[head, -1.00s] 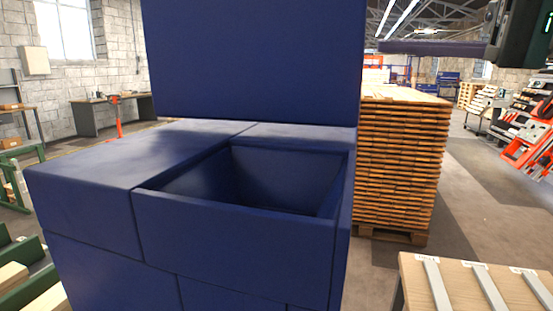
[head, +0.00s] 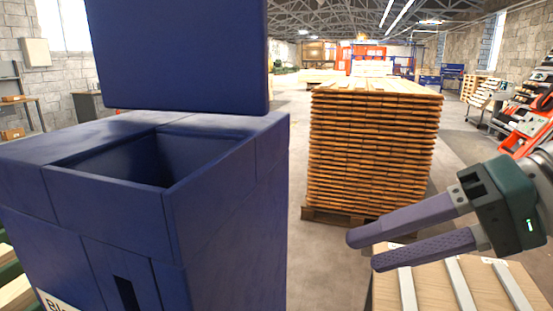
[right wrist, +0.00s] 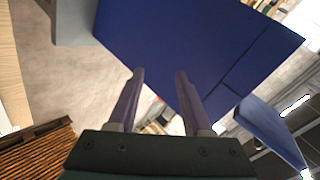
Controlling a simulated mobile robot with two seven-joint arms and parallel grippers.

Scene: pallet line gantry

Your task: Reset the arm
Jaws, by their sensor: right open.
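My right gripper (head: 362,250) comes in from the right edge in the head view, its two purple fingers pointing left and apart, with nothing between them. It is over or in front of the wooden table with light strips (head: 453,284); the exact height above it is unclear. In the right wrist view the two fingers (right wrist: 160,72) are spread and empty, pointing toward the large blue unit. My left gripper is not in view.
A large blue unit (head: 110,208) with an open-topped compartment stands at the left, a blue panel (head: 180,55) above it. A tall stack of wooden pallets (head: 370,150) stands behind the gripper. Grey floor (head: 290,185) lies open between the unit and the stack.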

